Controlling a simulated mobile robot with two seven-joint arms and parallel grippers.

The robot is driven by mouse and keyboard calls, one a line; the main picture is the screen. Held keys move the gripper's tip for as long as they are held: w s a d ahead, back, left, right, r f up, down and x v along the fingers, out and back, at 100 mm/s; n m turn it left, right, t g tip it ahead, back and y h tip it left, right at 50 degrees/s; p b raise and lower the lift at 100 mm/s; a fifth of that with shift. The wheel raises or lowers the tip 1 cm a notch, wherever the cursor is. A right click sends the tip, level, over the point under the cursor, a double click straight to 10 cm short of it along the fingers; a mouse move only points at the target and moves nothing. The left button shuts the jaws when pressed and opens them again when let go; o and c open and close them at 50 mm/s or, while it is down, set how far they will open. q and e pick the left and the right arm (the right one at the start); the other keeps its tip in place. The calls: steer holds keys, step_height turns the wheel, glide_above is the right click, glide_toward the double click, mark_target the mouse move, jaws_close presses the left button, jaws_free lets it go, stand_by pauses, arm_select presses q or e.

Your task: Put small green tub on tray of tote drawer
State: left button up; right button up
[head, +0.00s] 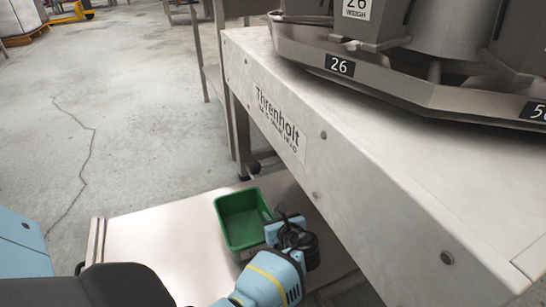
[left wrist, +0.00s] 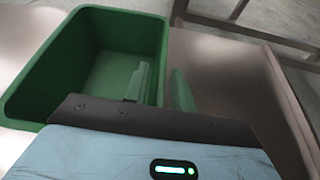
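The small green tub (head: 243,218) is open-topped and looks empty. It is upright over the pale metal tray (head: 165,255) at the bottom of the head view; I cannot tell whether it rests on it. My left gripper (head: 290,226) is at the tub's right side. In the left wrist view the tub (left wrist: 60,62) fills the upper left. The left gripper's fingers (left wrist: 160,88) straddle its right wall, one inside and one outside. Whether they clamp the wall is not clear. My right gripper is not in view.
A large metal frame with a "Threnholt" label (head: 277,117) stands along the right, close to my left gripper. A weigher marked 26 (head: 340,65) sits above it. The concrete floor (head: 120,110) at left is open. Metal rails (left wrist: 250,30) show beyond the tub.

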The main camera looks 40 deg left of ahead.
arm_select(q)
steer(key=shift+s+d+r, duration=0.1)
steer(key=shift+d+r, duration=0.1)
steer(key=shift+d, duration=0.05)
steer(key=p+v, duration=0.5)
steer(key=v, duration=0.6)
steer(key=shift+d, duration=0.15)
steer(key=shift+s+r, duration=0.1)
